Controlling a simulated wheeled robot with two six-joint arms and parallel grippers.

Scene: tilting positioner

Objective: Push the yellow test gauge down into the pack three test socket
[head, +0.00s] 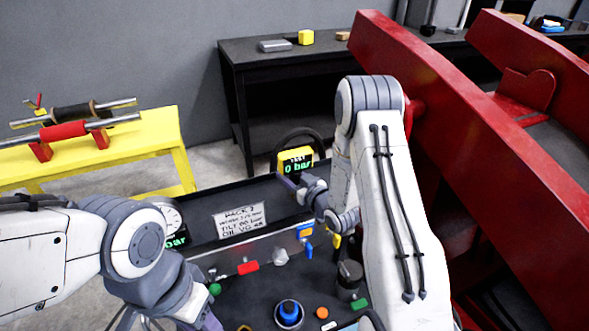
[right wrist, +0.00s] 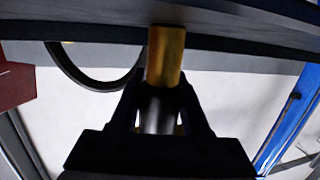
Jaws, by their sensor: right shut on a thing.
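The yellow test gauge (head: 296,160), reading "0 bar", is upright above the far edge of the black panel in the head view. My right gripper (head: 300,186) is just below it. In the right wrist view my right gripper (right wrist: 158,105) is shut on a stem with a brass-coloured part (right wrist: 166,55) and a grey lower part, which seems to belong to the gauge. The brass part meets or overlaps a dark slab. I cannot pick out the test socket. My left gripper (head: 190,305) is at the lower left, its tips cut off or hidden.
A handwritten "PACK 3" card (head: 240,220) is on the black panel (head: 282,201). A round gauge (head: 172,217), a red handle (head: 248,267) and a blue knob (head: 289,312) are nearby. Red beams (head: 470,110) rise at right; a yellow stand (head: 150,135) is at left.

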